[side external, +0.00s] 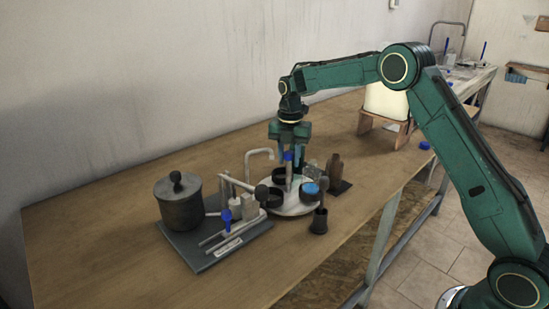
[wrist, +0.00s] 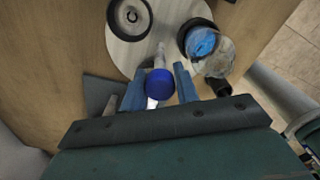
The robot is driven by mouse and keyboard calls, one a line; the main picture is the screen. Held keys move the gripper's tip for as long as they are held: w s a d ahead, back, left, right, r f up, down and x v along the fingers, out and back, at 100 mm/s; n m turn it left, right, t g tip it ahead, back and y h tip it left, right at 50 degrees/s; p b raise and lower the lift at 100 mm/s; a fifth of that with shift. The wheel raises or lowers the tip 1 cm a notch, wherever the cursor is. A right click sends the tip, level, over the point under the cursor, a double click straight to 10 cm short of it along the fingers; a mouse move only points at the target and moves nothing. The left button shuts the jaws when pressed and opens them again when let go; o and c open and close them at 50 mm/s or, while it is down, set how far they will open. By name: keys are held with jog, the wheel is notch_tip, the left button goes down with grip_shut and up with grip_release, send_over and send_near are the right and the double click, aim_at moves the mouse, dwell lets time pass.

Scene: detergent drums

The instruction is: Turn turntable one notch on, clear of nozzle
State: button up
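The turntable (side external: 292,209) is a white disc on the wooden table. It bears several dark round cups, one (side external: 311,188) with a blue top. It also shows in the wrist view (wrist: 172,12). An upright peg with a blue knob (wrist: 158,84) stands on it; the knob shows in the side view (side external: 288,156). My gripper (wrist: 160,72) points down over the turntable. Its fingers are on either side of the peg, apart, with gaps visible at their tips, so it looks open. A curved grey pipe (side external: 258,152), probably the nozzle, stands at the turntable's back left.
A dark base plate (side external: 222,248) left of the turntable carries a lidded grey pot (side external: 179,205), rods and a blue-topped part. A brown upright piece (side external: 335,168) is at the right. The table's front left is bare.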

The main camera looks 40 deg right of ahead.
jog(key=shift+o, duration=1.2)
jog(key=shift+r, duration=3.5)
